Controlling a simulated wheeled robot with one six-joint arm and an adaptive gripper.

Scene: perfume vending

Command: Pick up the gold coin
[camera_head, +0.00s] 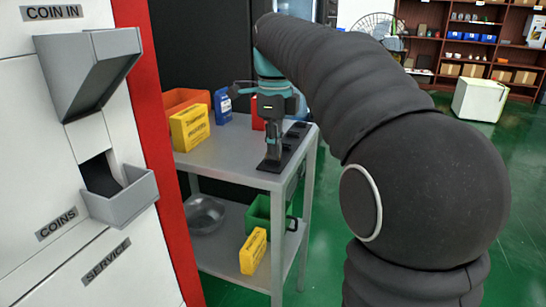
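I see no gold coin in this view. My gripper (272,158) points down over a dark slotted strip (290,150) along the right side of the grey cart's top shelf (222,158). Its fingertips are at or just above the strip. They are small and dark, so I cannot tell whether they are open, shut or holding something. The coin machine on the left has a COIN IN chute (92,70) above and a COINS tray (122,200) below, whose dark opening shows no coin.
Yellow (190,127) and blue (222,106) boxes and an orange bin (183,99) stand on the cart. Its lower shelf holds a metal bowl (205,215), a green bin (260,215) and a yellow box (253,251). Green floor and stocked shelves (470,45) lie beyond.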

